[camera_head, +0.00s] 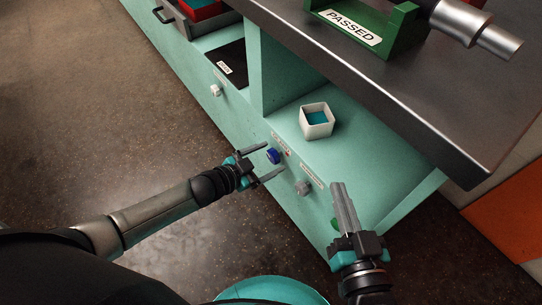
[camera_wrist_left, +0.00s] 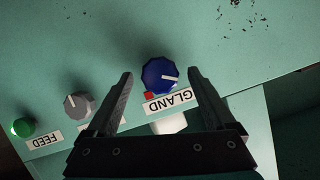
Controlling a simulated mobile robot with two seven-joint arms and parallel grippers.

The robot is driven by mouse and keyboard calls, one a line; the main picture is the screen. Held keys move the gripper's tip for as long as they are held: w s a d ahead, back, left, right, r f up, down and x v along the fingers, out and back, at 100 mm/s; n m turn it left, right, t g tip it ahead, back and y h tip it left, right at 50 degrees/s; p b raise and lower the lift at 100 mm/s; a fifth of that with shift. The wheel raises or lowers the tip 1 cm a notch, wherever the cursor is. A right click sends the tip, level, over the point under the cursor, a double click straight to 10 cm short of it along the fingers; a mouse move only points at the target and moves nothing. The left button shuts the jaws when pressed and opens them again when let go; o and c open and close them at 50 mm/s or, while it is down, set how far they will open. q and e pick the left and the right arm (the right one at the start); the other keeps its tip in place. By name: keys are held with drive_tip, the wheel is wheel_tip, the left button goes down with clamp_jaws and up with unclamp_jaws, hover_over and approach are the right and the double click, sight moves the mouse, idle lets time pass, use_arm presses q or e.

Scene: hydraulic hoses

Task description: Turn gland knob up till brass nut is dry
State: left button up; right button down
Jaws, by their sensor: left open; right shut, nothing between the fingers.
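The blue gland knob (camera_head: 274,156) is on the teal front panel of the bench in the head view. In the left wrist view the same knob (camera_wrist_left: 160,76) shows a white pointer line, with a GLAND label (camera_wrist_left: 168,101) beside it. My left gripper (camera_head: 268,162) is open, its fingers on either side of the knob; I cannot tell whether they touch it. My right gripper (camera_head: 338,187) is shut and empty, in front of the panel's right part. I cannot make out a brass nut in either view.
A grey knob (camera_wrist_left: 77,104) and a green button (camera_wrist_left: 24,127) labelled FEED sit beside the gland knob. A white square cup (camera_head: 316,121) with blue-teal contents stands on the shelf. The dark bench top (camera_head: 400,100) overhangs it, carrying a green PASSED cradle (camera_head: 366,38).

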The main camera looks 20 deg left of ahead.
use_arm(q)
drive_tip(key=shift+w, duration=0.1)
idle(0.3)
drive_tip(key=c, duration=1.4)
